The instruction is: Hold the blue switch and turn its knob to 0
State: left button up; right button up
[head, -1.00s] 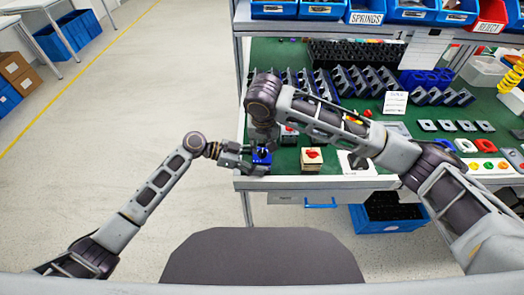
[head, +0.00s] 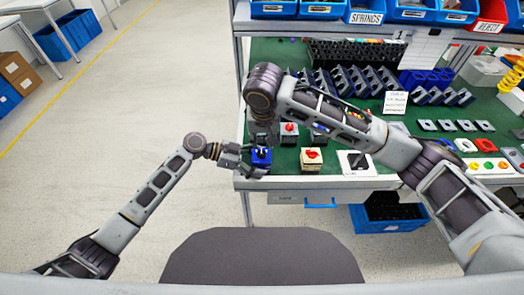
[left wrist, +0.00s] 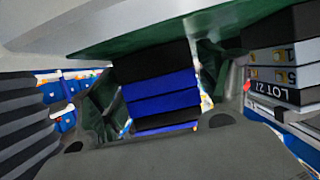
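The blue switch (head: 261,158) stands near the front left edge of the green bench top, with a small dark knob on its top. The knob's setting is too small to read. My left gripper (head: 251,160) reaches in from the left with its fingers around the switch body. In the left wrist view the blue and black body (left wrist: 160,95) fills the space between the two fingers (left wrist: 158,98), which look closed against its sides. My right gripper (head: 263,133) points down just behind and above the switch. Its fingers are small and partly hidden by its wrist.
A beige box with a red knob (head: 311,159) and a white plate with a black knob (head: 357,161) sit to the right. Another red-knobbed switch (head: 289,130) stands behind, near my right gripper. Rows of dark blocks (head: 355,80) fill the back.

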pick_arm(q)
jog(key=shift+a+r, duration=0.1)
jog(key=shift+r, duration=0.05)
jog(key=shift+a, duration=0.15)
jog(key=v, duration=1.1)
jog(key=shift+a, duration=0.25)
jog(key=shift+r, duration=0.1)
dwell(1.1)
